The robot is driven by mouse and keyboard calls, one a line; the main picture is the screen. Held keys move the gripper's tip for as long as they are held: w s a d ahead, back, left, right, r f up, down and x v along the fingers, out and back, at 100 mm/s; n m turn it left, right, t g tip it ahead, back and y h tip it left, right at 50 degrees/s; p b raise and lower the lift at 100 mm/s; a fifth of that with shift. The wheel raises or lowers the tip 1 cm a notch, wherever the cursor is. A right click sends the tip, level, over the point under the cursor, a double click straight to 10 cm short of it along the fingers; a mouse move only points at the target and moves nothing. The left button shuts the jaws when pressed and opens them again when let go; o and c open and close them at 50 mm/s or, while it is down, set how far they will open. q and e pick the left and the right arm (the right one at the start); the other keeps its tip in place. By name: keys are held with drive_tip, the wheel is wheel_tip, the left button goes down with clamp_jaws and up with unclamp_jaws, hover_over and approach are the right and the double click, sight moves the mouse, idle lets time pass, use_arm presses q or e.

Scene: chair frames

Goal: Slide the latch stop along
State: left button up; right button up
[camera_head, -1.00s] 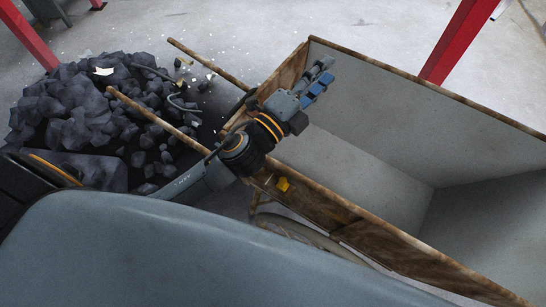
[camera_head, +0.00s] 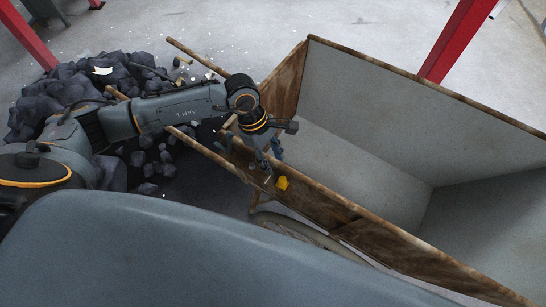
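A small yellow piece (camera_head: 282,183), which looks like the latch stop, sits on the near rusty side wall of the cart (camera_head: 345,210). My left gripper (camera_head: 272,167) points down just left of and above the yellow piece, over the cart's near rim. Its fingers look parted, with nothing seen between them. I cannot tell whether a fingertip touches the yellow piece. My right gripper is not in view.
The cart has a grey, empty inside (camera_head: 370,120) and wooden handles (camera_head: 190,55) reaching left. A wheel (camera_head: 300,230) is below its near side. A heap of dark rocks (camera_head: 60,95) lies at left. Red posts (camera_head: 455,40) stand behind.

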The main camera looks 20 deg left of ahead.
sight(281, 178)
use_arm(q)
drive_tip(key=b+x, duration=0.1)
drive_tip(key=x, duration=0.1)
drive_tip(key=b+x, duration=0.1)
drive_tip(key=x, duration=0.2)
drive_tip(key=b+x, duration=0.1)
drive_tip(key=x, duration=0.2)
drive_tip(key=shift+s+f, duration=0.15)
drive_tip(key=shift+s, duration=0.15)
drive_tip(key=shift+o, duration=0.3)
clamp_jaws()
drive_tip(key=shift+w, duration=0.1)
drive_tip(key=shift+w+r, duration=0.1)
drive_tip(key=shift+r, duration=0.2)
drive_tip(key=shift+o, duration=0.3)
unclamp_jaws()
drive_tip(key=shift+w+r, duration=0.1)
drive_tip(key=shift+w, duration=0.05)
drive_tip(key=shift+o, duration=0.9)
drive_tip(key=shift+f, duration=0.2)
